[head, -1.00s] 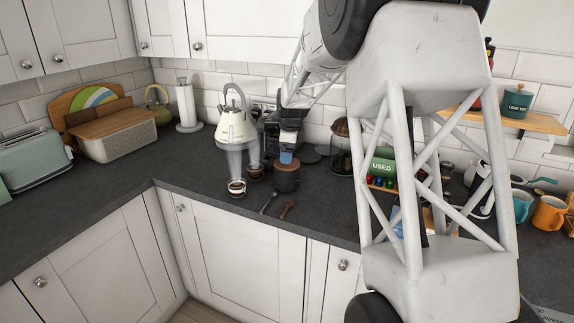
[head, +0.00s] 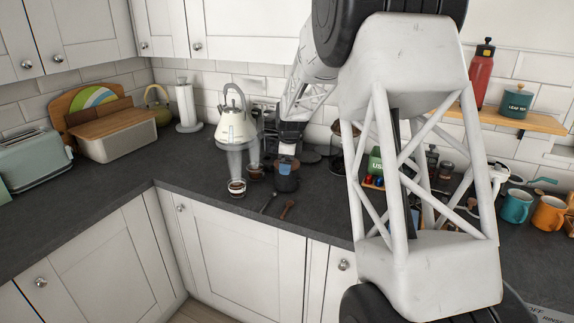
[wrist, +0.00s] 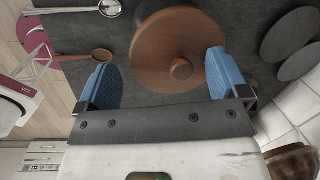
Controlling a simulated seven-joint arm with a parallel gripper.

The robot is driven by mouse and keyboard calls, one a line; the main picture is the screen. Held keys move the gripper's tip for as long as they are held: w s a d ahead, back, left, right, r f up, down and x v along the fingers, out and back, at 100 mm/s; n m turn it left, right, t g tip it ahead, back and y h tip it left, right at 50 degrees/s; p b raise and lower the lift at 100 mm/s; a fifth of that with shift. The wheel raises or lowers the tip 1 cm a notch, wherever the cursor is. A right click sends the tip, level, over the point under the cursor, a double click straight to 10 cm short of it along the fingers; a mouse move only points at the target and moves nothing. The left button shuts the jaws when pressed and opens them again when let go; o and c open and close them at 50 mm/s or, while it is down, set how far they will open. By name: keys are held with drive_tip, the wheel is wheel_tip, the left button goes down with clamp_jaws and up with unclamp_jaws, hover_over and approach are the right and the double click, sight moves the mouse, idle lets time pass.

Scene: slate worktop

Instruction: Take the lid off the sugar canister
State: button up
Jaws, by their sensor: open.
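The canister (head: 287,183) is dark and stands upright on the worktop; no label is readable on it. Its round wooden lid (wrist: 150,55) with a small knob (wrist: 180,69) shows from above in the wrist view, and the lid sits on the canister. My gripper (head: 286,163) is just above the canister in the head view and hides part of the lid. In the wrist view my gripper (wrist: 166,79) is open, with blue finger pads on either side of the knob. The knob is nearer the right pad, which overlaps the lid's edge in the picture. Nothing is held.
A cream kettle (head: 236,125) stands left of the canister, with a glass cup (head: 237,188) in front. A metal spoon (head: 269,202) and a wooden spoon (head: 287,209) lie in front. Dark round discs (wrist: 288,35) lie to the right in the wrist view.

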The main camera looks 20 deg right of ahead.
drive_tip(key=c, duration=1)
drive_tip(key=shift+r, duration=0.1)
drive_tip(key=shift+r, duration=0.9)
drive_tip(key=shift+s+r, duration=0.15)
drive_tip(key=shift+r, duration=0.7)
drive_tip(key=s+a+r, duration=0.1)
drive_tip(key=s+a, duration=0.1)
drive_tip(key=s, duration=1.3)
drive_tip(key=shift+s+a+r, duration=0.2)
drive_tip(key=shift+s+a, duration=0.05)
drive_tip(key=shift+a, duration=0.05)
